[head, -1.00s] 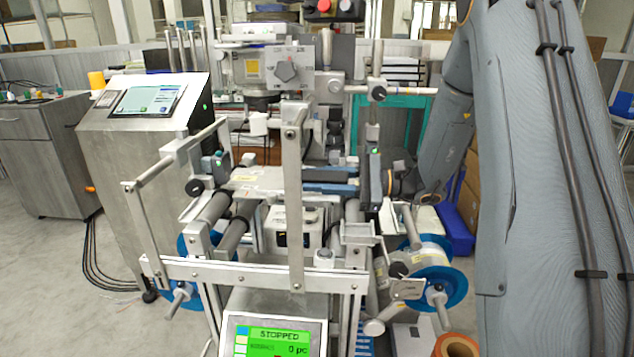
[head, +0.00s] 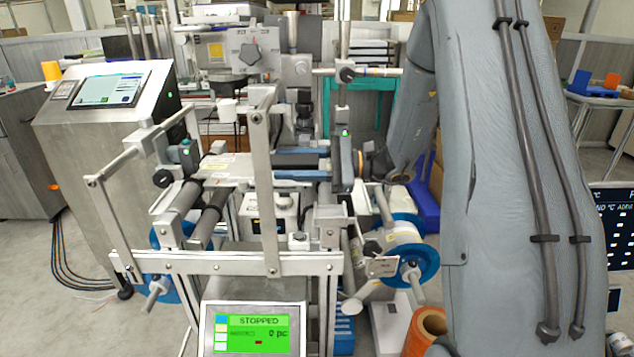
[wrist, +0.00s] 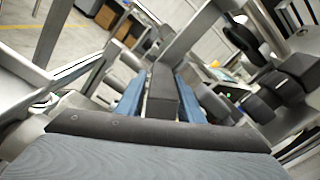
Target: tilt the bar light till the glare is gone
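My gripper (head: 302,163) reaches in from the right over the middle of the reel machine, its two blue-padded fingers pointing left. In the wrist view my gripper (wrist: 160,92) has a dark grey bar (wrist: 163,100) between its fingers, which appears to be the bar light. The fingers lie close along both sides of it, so the gripper looks shut on it. The bar's tilt and lit face cannot be made out. No glare can be made out. The machine's green screen (head: 255,333) reads STOPPED and 0 pc.
A metal post (head: 264,195) stands in front of the gripper. A blue-flanged reel (head: 408,250) is at the machine's right. A steel console (head: 110,150) with a touchscreen stands left. A dark display (head: 610,230) is cut off at the right edge. Open floor lies at the lower left.

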